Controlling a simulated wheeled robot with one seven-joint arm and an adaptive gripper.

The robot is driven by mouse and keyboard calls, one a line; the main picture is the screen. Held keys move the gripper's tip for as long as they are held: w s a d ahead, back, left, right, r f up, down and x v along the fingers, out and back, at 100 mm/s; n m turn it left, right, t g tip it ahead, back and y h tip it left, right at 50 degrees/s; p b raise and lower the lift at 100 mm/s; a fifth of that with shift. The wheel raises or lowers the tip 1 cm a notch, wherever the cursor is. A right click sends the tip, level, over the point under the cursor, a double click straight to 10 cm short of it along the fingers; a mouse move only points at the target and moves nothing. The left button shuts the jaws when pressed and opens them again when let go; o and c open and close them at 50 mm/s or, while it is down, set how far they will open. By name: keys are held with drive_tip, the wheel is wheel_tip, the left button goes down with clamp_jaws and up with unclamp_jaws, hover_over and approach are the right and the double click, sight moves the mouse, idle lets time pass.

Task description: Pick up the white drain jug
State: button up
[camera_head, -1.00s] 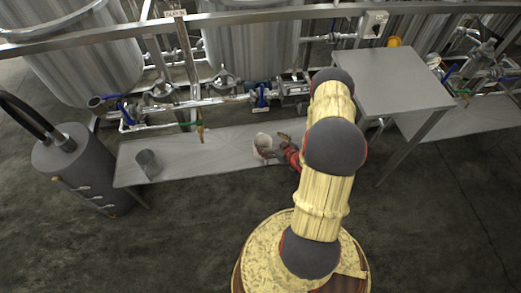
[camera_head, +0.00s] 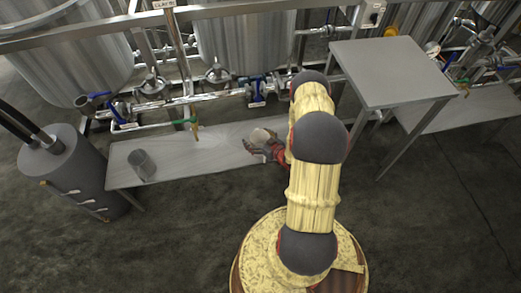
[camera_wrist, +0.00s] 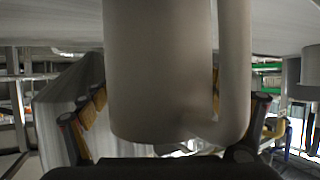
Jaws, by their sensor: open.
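The white drain jug (camera_head: 260,136) is at the right part of the low grey bench in the head view, partly hidden by my gripper. In the wrist view the jug (camera_wrist: 158,70) fills the middle, with its handle (camera_wrist: 235,75) on the right. My gripper (camera_head: 264,149) is at the jug's near side. In the wrist view its fingers stand apart, one on each side of the jug, with the jug and handle between them. The fingers look open; contact with the jug cannot be made out.
A grey metal cup (camera_head: 141,165) stands on the left part of the low bench (camera_head: 180,165). A green-handled valve (camera_head: 190,122) hangs over the bench's back edge. A higher steel table (camera_head: 390,72) stands to the right. A grey cylinder (camera_head: 68,175) with hoses stands at the left.

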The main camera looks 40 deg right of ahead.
drive_tip(key=shift+c, duration=1.4)
drive_tip(key=c, duration=1.1)
